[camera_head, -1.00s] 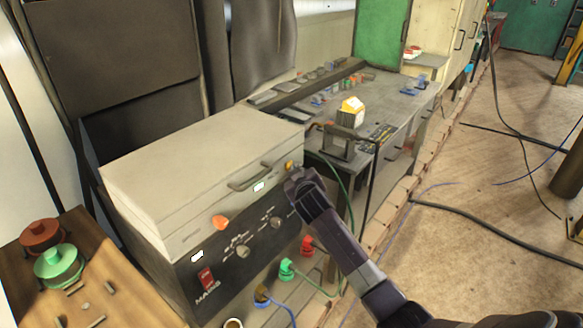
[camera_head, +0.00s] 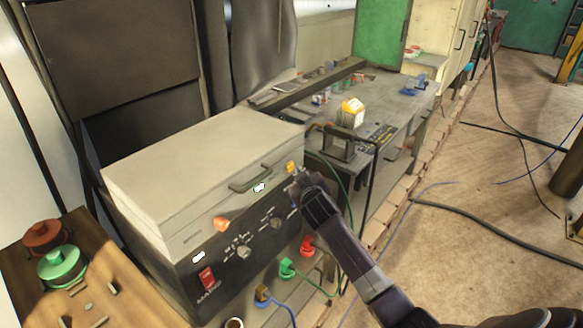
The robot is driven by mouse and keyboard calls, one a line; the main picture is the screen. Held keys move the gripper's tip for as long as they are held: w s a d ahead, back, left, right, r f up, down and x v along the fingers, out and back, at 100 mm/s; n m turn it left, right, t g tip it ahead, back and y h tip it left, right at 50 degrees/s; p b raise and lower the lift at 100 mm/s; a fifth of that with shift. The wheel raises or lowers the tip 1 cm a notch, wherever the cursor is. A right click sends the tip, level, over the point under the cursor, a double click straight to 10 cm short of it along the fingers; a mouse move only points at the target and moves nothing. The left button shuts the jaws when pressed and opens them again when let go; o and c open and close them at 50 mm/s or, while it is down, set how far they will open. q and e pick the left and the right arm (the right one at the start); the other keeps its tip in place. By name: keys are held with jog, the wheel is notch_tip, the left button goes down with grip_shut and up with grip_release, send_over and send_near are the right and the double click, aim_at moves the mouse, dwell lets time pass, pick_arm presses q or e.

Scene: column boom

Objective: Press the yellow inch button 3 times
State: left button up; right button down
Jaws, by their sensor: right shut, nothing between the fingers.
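A small yellow button (camera_head: 291,167) sits at the right end of the pale upper front of a box-shaped machine (camera_head: 195,160). My right gripper (camera_head: 297,181) is shut and empty. Its fingertips are just below and slightly right of the yellow button; I cannot tell whether they touch the machine front. The button's face is in clear view. My left gripper is not in view.
A cluttered bench (camera_head: 375,118) stands behind. Open floor with cables lies right.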

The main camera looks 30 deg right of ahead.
jog(key=shift+s+d+p, duration=0.35)
jog(key=shift+s+p, duration=0.15)
jog(key=shift+s, duration=0.3)
jog(key=shift+s+d+p, duration=0.3)
jog(key=shift+s+p, duration=0.15)
jog(key=shift+s, duration=0.3)
jog(key=shift+s+d+p, duration=0.35)
jog(key=shift+s+p, duration=0.15)
jog(key=shift+s, duration=0.3)
